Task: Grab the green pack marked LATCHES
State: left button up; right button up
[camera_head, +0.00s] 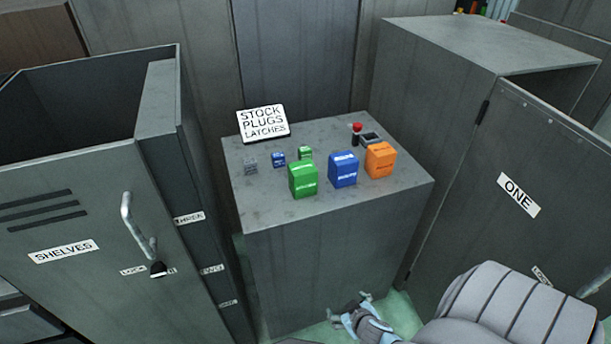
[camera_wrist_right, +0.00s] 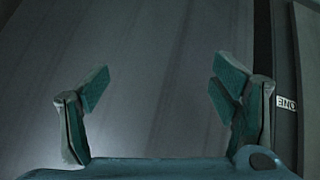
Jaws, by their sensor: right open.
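A larger green pack (camera_head: 303,180) stands upright near the front edge of the grey cabinet top (camera_head: 270,208). A small green pack (camera_head: 305,153) stands behind it. Both carry pale labels too small to read, so I cannot tell which is marked LATCHES. A sign (camera_head: 262,121) at the back of the top reads STOCK PLUGS LATCHES. My right gripper (camera_head: 350,306) is low in front of the cabinet, below its top and apart from the packs. In the right wrist view the gripper (camera_wrist_right: 160,85) is open and empty, facing a grey surface. My left gripper is not in view.
A larger blue pack (camera_head: 343,170) and an orange pack (camera_head: 380,160) stand right of the larger green pack. A small blue pack (camera_head: 278,159), a small grey block (camera_head: 250,163) and a red-topped stick (camera_head: 356,134) are also there. Grey lockers flank both sides.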

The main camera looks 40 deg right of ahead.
jog(key=w+d+r+m+t+h, duration=0.15)
jog(key=w+r+t, duration=0.25)
jog(key=w+r, duration=0.55)
jog(key=m+t, duration=0.1)
jog(key=t, duration=0.4)
send_near(299, 162)
jog(key=s+a+f, duration=0.1)
jog(key=s+a, duration=0.1)
jog(key=s, duration=0.4)
jog(key=shift+t+h, duration=0.25)
jog(key=shift+t, duration=0.05)
jog(key=x, duration=1.4)
jog(key=shift+w+f, duration=0.1)
jog(key=shift+f, duration=0.05)
jog(key=c, duration=1.5)
